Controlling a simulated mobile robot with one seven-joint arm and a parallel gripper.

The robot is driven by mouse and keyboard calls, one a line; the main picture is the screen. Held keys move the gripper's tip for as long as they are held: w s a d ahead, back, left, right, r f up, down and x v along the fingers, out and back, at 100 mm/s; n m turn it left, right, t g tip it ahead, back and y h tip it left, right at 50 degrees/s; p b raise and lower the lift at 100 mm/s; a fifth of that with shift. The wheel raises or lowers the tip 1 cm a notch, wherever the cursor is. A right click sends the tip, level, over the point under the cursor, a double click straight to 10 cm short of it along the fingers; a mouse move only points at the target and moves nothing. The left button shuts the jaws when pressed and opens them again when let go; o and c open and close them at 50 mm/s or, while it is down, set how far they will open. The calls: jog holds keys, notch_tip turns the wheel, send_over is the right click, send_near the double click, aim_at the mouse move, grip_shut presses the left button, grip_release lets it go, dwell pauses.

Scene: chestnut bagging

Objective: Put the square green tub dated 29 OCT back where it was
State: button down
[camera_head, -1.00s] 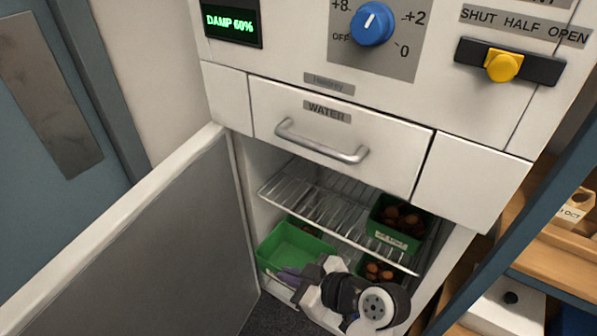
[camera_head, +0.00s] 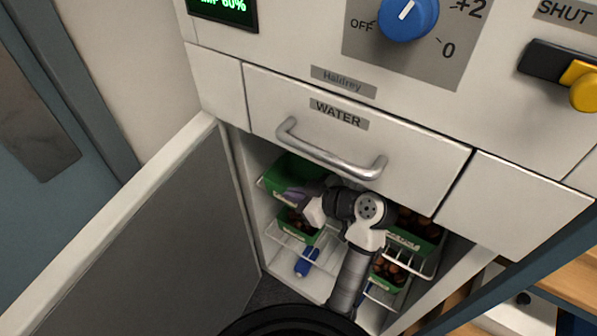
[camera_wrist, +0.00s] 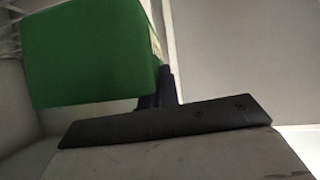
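A square green tub (camera_head: 290,170) is at the upper left inside the open cabinet, level with the upper wire shelf. I cannot tell whether its base rests on the shelf. My gripper (camera_head: 298,196) is at the tub's near side, and its fingers appear shut on the tub's wall. In the wrist view the green tub (camera_wrist: 85,55) fills the upper left, with my dark fingers (camera_wrist: 158,88) against its right edge. A pale label shows at that edge, but its date is not readable.
Green tubs of chestnuts stand at lower left (camera_head: 291,224), upper right (camera_head: 420,243) and lower right (camera_head: 388,283). A blue object (camera_head: 306,261) lies low in the cabinet. The open door (camera_head: 150,235) bounds the left, and the WATER drawer (camera_head: 350,130) is above.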

jog(key=p, duration=0.2)
send_near(283, 175)
jog(key=w+a+r, duration=0.2)
jog(key=a, duration=0.1)
jog(key=shift+w, duration=0.2)
notch_tip(283, 175, down, 3)
jog(key=shift+w+f+p, duration=0.1)
jog(key=shift+f+p, duration=0.15)
jog(key=shift+p, duration=0.3)
jog(key=shift+f, duration=0.1)
jog(key=c, duration=2.1)
grip_release()
jog(key=shift+f+b, duration=0.2)
jog(key=shift+b, duration=0.1)
jog(key=o, duration=0.5)
jog(key=shift+c, duration=0.2)
